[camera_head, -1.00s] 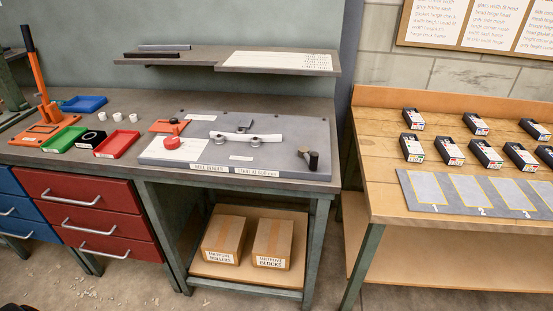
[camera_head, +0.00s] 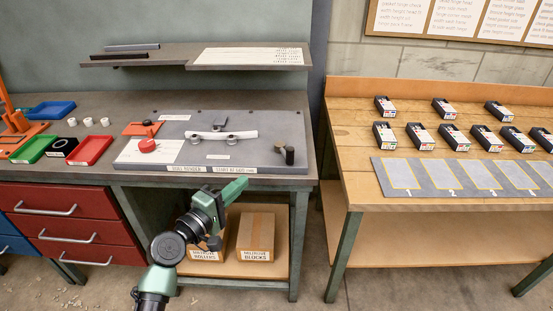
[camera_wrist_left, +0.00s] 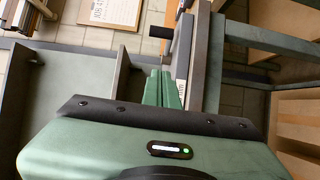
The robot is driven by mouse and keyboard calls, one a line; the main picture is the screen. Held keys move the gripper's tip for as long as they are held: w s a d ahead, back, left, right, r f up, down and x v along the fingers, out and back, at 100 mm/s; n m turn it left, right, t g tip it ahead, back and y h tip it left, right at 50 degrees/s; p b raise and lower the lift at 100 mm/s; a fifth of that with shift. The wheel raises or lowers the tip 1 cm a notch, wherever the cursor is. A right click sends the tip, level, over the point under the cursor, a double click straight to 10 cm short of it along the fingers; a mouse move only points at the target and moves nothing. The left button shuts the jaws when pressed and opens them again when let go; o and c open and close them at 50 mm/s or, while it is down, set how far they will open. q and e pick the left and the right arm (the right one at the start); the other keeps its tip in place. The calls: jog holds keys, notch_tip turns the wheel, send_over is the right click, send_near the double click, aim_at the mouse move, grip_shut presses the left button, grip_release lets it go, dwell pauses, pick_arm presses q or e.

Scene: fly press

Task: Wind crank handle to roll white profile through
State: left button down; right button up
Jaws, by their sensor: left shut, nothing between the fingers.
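The white profile (camera_head: 222,135) lies level across the rollers of the grey roll bender plate (camera_head: 268,130). The crank handle (camera_head: 290,154), with a dark upright grip, stands at the plate's right end. In the left wrist view, a dark cylinder (camera_wrist_left: 160,32) that looks like the crank grip sticks out beyond the fingertips. My left gripper (camera_head: 241,184) is in front of the bench edge, below and left of the crank, apart from it. Its green fingers (camera_wrist_left: 163,75) are shut and empty. My right gripper is not in view.
A red round knob (camera_head: 147,146) sits on the plate's left. Green and red trays (camera_head: 90,150) stand further left on the bench. A shelf (camera_head: 150,60) hangs above. Cardboard boxes (camera_head: 256,232) are below. A wooden table (camera_head: 345,120) with several dark boxes stands right, across a gap.

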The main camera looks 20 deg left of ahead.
pick_arm(q)
jog(key=r, duration=0.1)
jog(key=p, duration=0.2)
send_near(277, 160)
notch_tip(277, 160, up, 4)
jog(key=w, duration=0.2)
jog(key=shift+w+d+p, duration=0.15)
jog(key=shift+w+d, duration=0.25)
jog(key=shift+d, duration=0.35)
jog(key=shift+w+d+p, duration=0.15)
jog(key=shift+w+d, duration=0.25)
jog(key=shift+d, duration=0.3)
jog(key=shift+w+d+p, duration=0.15)
jog(key=shift+w+d, duration=0.25)
jog(key=shift+d, duration=0.35)
